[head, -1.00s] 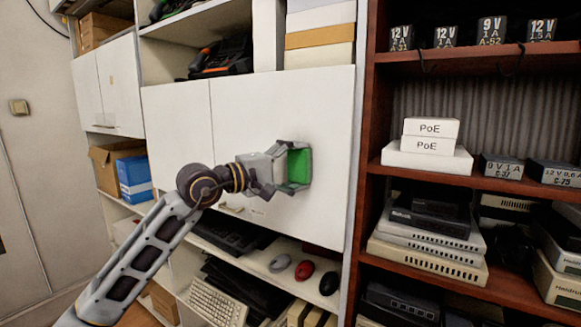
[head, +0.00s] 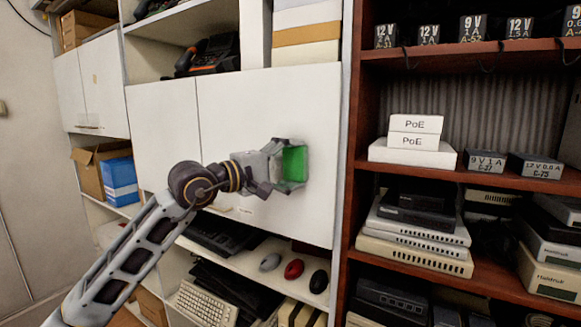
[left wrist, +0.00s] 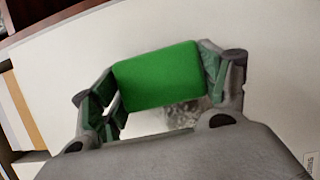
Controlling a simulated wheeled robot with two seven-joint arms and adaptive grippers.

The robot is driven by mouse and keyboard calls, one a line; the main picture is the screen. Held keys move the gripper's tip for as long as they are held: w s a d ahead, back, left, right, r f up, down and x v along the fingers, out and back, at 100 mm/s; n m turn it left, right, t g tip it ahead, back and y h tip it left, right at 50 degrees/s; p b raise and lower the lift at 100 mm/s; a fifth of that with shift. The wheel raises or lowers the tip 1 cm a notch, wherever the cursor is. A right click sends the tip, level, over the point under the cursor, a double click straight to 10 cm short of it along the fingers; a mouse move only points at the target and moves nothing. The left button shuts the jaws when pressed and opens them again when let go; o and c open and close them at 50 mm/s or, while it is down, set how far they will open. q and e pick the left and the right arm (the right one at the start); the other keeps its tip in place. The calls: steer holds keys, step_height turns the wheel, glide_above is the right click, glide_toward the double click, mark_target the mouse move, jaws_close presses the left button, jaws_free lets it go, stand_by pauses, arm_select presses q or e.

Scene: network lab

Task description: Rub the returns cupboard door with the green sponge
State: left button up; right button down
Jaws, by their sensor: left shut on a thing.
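The green sponge (head: 294,163) is held between the fingers of my left gripper (head: 289,166). In the left wrist view the sponge (left wrist: 158,76) fills the space between the two fingers. The gripper is shut on it in front of the right-hand white cupboard door (head: 268,100), right of the door's middle. The sponge is at or very near the door surface; contact is hard to tell. A grey smudge (left wrist: 184,114) shows on the door just below the sponge in the left wrist view. My right gripper is out of view.
A red-brown shelf rack (head: 350,215) with adapters and boxes stands close on the right. Below the doors, an open shelf holds computer mice (head: 294,269) and a keyboard (head: 205,303). Another white door (head: 163,135) is on the left.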

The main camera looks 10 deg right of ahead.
mark_target(274, 158)
arm_select(q)
steer(key=shift+w+a, duration=0.15)
steer(key=shift+w+a+b, duration=0.25)
steer(key=shift+w+a, duration=0.2)
steer(key=shift+a, duration=0.2)
steer(key=shift+w+a+b, duration=0.25)
steer(key=shift+w+a, duration=0.2)
steer(key=shift+a, duration=0.2)
steer(key=shift+w+a, duration=0.15)
steer(key=shift+a, duration=0.05)
steer(key=shift+w+a+b, duration=0.25)
steer(key=shift+w+a, duration=0.3)
steer(key=shift+a, duration=0.2)
steer(key=shift+w+a+b, duration=0.2)
steer(key=shift+w+a, duration=0.35)
steer(key=shift+a, duration=0.2)
steer(key=shift+s+a+f+b, duration=0.15)
steer(key=shift+s+a+b, duration=0.25)
steer(key=shift+s+b, duration=0.15)
steer(key=s+a+b, duration=0.1)
steer(key=s, duration=0.1)
steer(key=s+a+b, duration=0.1)
steer(key=shift+s+a+b, duration=0.35)
steer(key=shift+s, duration=0.05)
